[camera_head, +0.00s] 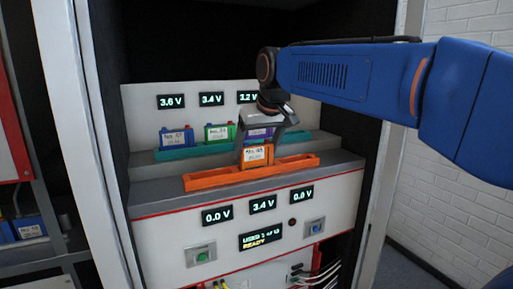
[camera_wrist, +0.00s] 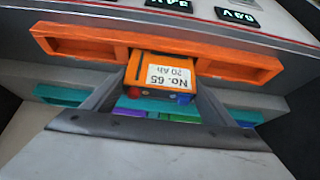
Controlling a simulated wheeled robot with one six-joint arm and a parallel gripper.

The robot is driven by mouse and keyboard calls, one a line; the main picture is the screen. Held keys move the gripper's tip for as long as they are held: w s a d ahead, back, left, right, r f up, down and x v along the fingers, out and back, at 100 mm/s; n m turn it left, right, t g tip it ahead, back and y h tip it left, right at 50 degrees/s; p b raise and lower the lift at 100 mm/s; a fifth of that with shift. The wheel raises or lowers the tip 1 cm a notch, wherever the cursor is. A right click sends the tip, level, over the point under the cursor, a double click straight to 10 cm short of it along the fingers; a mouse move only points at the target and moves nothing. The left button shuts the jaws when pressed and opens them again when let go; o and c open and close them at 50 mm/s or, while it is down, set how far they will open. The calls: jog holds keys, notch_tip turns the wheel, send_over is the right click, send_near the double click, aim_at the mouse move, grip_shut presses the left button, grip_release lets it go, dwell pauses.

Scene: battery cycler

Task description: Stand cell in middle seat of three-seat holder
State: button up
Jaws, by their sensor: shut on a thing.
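An orange cell (camera_head: 257,156) labelled No. 65 stands about upright at the middle seat of the orange three-seat holder (camera_head: 205,181). My gripper (camera_head: 258,147) is above the holder and shut on this cell, with a finger on each side. In the wrist view the cell (camera_wrist: 166,76) lies between the fingers (camera_wrist: 165,90) and its far end meets the holder (camera_wrist: 80,45) at the middle opening. The two outer seats are empty. The cell's bottom is hidden by the holder's front wall. The middle display (camera_head: 263,204) under the holder reads 3.4 V.
Behind, a teal holder (camera_head: 200,150) carries blue (camera_head: 177,138), green (camera_head: 218,132) and purple (camera_head: 258,132) cells. The outer front displays read 0.0 V, and the status screen (camera_head: 262,239) shows READY. Cabinet side walls (camera_head: 100,150) bound the shelf. A rack stands left.

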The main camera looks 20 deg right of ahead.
jog(key=shift+f, duration=0.45)
dwell(0.6)
jog(key=o, duration=1.4)
jog(key=v, duration=1.7)
jog(key=s+f, duration=0.6)
jog(key=f, duration=0.7)
jog(key=s+f, duration=0.6)
jog(key=f, duration=0.7)
jog(key=s+d+f+g, duration=0.1)
jog(key=s+f, duration=0.4)
jog(key=f, duration=0.8)
jog(key=shift+s, duration=0.4)
